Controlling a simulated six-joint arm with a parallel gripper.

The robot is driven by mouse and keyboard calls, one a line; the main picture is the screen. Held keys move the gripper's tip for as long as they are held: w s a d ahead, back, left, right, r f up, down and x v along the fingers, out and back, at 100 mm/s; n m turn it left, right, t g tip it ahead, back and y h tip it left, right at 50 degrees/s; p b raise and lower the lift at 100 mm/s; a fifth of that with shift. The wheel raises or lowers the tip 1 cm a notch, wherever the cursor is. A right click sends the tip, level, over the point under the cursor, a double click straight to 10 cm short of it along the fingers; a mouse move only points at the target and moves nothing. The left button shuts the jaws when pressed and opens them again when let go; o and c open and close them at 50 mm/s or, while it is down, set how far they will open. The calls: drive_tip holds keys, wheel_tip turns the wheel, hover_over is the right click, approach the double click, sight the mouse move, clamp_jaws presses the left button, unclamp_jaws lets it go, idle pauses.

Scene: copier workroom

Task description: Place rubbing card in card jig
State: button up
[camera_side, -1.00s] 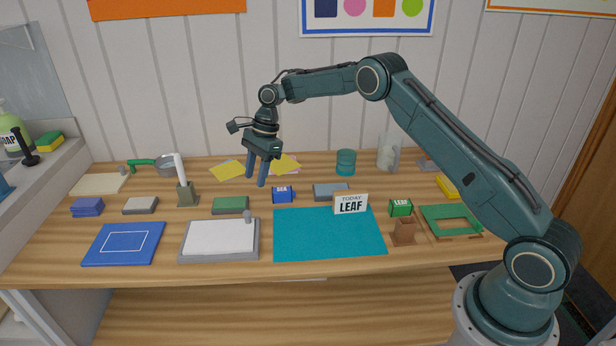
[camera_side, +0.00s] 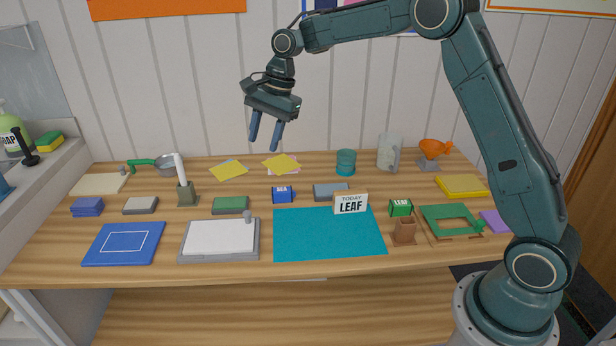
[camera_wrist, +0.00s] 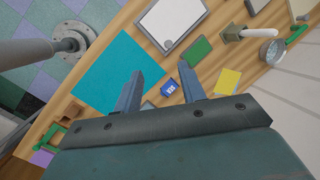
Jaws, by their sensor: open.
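My gripper (camera_side: 264,143) is open and empty, high above the back of the table; its two fingers also show in the wrist view (camera_wrist: 160,72). Which item is the rubbing card is not clear. A cream flat card or sheet (camera_side: 98,184) lies at the back left. A white sheet (camera_side: 219,237) lies in a grey frame (camera_side: 184,255) with a small grey knob at front left of centre; the sheet also shows in the wrist view (camera_wrist: 174,18). The jig is not clearly identifiable: this grey frame and a green open frame (camera_side: 434,231) at the right are jig-like.
A teal mat (camera_side: 325,238) lies at front centre with a "TODAY LEAF" sign (camera_side: 350,203) at its back edge. Small blue (camera_side: 282,195) and green (camera_side: 400,208) labelled blocks stand nearby. A white-topped upright tool (camera_side: 182,180) and a teal cup (camera_side: 346,162) stand taller.

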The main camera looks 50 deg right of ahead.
drive_tip(key=s+a+r+n+t+h, duration=0.1)
drive_tip(key=s+r+n, duration=0.4)
drive_tip(key=s, duration=0.4)
drive_tip(key=s+r+n+t, duration=0.1)
drive_tip(key=s+r+n, duration=0.1)
drive_tip(key=s+r, duration=0.5)
drive_tip(key=s+d+f+n+t+h, duration=0.1)
drive_tip(key=s+n, duration=0.3)
drive_tip(key=s, duration=0.6)
drive_tip(key=s+d+f+n, duration=0.1)
drive_tip(key=s+f+n, duration=0.2)
drive_tip(key=s, duration=0.8)
drive_tip(key=shift+s+f+n+t+h, duration=0.25)
drive_tip(key=shift+f+n+t+h, duration=0.05)
drive_tip(key=shift+n+t+h, duration=0.1)
